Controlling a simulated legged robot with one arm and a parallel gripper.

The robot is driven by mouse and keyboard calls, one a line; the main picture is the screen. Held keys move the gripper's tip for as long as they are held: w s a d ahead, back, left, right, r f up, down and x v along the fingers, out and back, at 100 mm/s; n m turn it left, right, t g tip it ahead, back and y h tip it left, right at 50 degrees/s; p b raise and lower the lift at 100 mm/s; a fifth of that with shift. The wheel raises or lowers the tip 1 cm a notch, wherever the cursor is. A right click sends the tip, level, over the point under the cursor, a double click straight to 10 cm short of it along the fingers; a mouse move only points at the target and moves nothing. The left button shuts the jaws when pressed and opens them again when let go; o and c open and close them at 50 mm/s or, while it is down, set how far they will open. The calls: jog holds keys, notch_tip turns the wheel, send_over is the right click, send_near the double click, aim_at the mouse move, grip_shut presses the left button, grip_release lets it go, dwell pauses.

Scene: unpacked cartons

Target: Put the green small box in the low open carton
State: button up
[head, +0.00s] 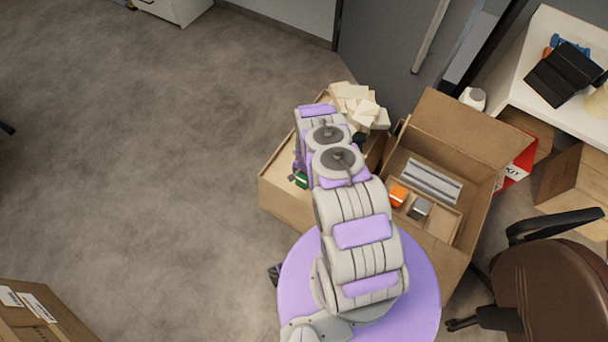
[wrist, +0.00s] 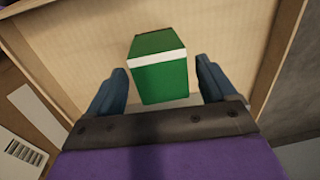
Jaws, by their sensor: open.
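The green small box (wrist: 160,78) lies in the wrist view over a bare cardboard floor, with a pale stripe along its top edge. My gripper (wrist: 160,66) is open, with one blue finger on each side of the box. Gaps show between the fingers and the box. In the head view a small green part of the box (head: 301,180) shows beside my arm, inside the left open carton (head: 285,203). My arm hides most of that carton's inside and the gripper. A second open carton (head: 440,262), with a raised flap, stands to its right.
The right carton holds an orange box (head: 398,196), a grey box (head: 419,208) and a ribbed grey item (head: 432,181). Pale packing pieces (head: 358,105) lie at the left carton's back. A brown chair (head: 550,285) stands right.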

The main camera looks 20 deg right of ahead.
jog(key=shift+r, duration=0.1)
jog(key=w+a+r+n+p, duration=0.1)
jog(key=w+r+p, duration=0.1)
jog(key=r, duration=1.3)
jog(key=w+a+r+n+p, duration=0.1)
jog(key=a+r+n, duration=0.1)
jog(key=r, duration=1.3)
jog(key=s+a+r+n+y, duration=0.1)
jog(key=s+a+r, duration=0.1)
jog(key=r, duration=0.8)
jog(key=s+a+r+n, duration=0.2)
jog(key=s+r, duration=0.1)
jog(key=r, duration=0.6)
jog(key=s+a+r+n+g, duration=0.2)
jog(key=s+a+r, duration=0.2)
jog(key=s+r, duration=0.95)
jog(key=s+r+n, duration=0.1)
jog(key=s+r, duration=0.3)
jog(key=s, duration=0.5)
jog(key=s+r+n+h, duration=0.1)
jog(key=s+r, duration=0.3)
jog(key=s, duration=0.5)
jog(key=shift+s+d+r+n+h, duration=0.15)
jog(key=shift+s+r+n+h, duration=0.15)
jog(key=shift+n, duration=0.3)
